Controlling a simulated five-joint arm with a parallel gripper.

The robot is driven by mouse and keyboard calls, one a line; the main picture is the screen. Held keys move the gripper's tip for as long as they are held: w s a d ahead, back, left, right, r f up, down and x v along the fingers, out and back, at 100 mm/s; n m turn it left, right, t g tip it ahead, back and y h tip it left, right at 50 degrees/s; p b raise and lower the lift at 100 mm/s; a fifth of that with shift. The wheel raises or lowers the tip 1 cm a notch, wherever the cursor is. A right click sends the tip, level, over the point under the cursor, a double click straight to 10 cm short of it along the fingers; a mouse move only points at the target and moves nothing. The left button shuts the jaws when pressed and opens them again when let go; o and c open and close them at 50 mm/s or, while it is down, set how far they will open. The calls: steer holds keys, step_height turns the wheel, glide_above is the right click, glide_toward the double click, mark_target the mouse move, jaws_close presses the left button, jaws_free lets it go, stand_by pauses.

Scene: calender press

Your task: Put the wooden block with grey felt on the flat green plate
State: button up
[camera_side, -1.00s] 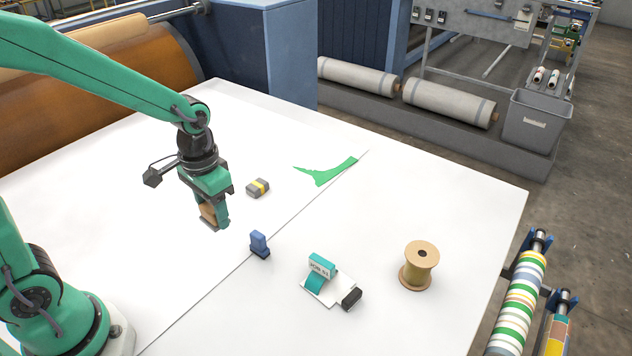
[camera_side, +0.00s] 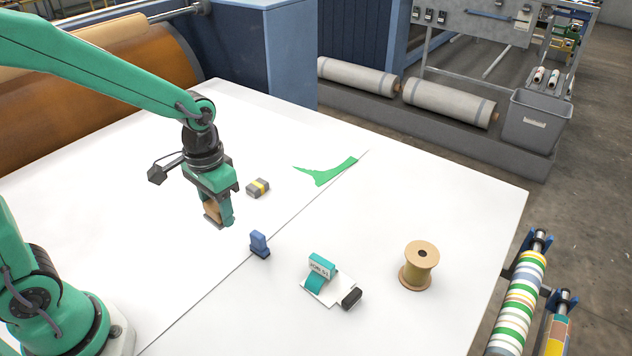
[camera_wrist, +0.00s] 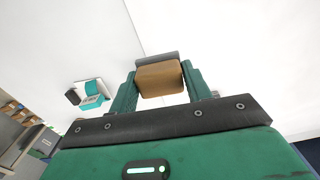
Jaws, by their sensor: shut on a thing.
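My gripper (camera_side: 220,214) is shut on the wooden block with grey felt (camera_side: 212,209), above the left part of the white table. In the wrist view the brown block (camera_wrist: 160,78) sits between the two green fingers, with its grey felt (camera_wrist: 157,57) on the far side. The gap between the block and the table is hard to judge. The flat green plate (camera_side: 323,178) lies on the table to the right of and beyond my gripper. It is thin, with a curved, irregular outline. I cannot see it in the wrist view.
A grey and yellow block (camera_side: 258,187) lies between my gripper and the green piece. A blue stamp-like object (camera_side: 259,244), a teal labelled holder on a white card (camera_side: 322,270) and a wooden spool (camera_side: 420,262) stand nearer the front. The table's back middle is clear.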

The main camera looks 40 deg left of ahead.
steer(key=w+d, duration=0.3)
steer(key=w, duration=1)
steer(key=w+d, duration=0.3)
steer(key=w, duration=1)
steer(key=shift+w+d+r+n, duration=0.3)
steer(key=shift+w+d+n, duration=0.1)
glide_above(309, 173)
step_height(309, 173, down, 7)
steer(key=shift+f, duration=2)
steer(key=shift+f, duration=0.2)
